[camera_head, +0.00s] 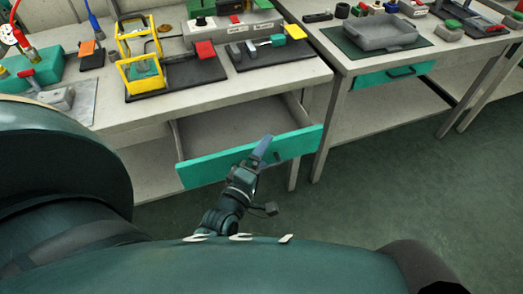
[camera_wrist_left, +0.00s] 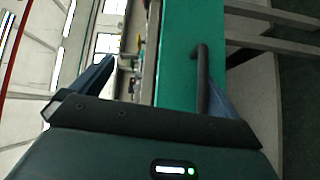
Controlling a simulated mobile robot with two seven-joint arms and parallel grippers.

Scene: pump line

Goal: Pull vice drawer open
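A drawer with a teal front (camera_head: 212,168) stands pulled out under the left bench. Its inside (camera_head: 235,128) looks empty where it shows. My left gripper (camera_head: 262,150) is at the middle of this front, on its outer side. In the left wrist view, the gripper's fingers (camera_wrist_left: 158,90) are wide apart. The dark bar handle (camera_wrist_left: 203,75) and part of the teal front lie between them, with the handle close beside the right-hand finger. Whether that finger touches the handle I cannot tell. My right gripper is not in view.
The left bench top (camera_head: 150,108) carries yellow frames, black trays and several small parts. On the right bench stand a grey tray (camera_head: 380,34) and a shut teal drawer (camera_head: 378,77) below. The green floor (camera_head: 390,190) in front is clear.

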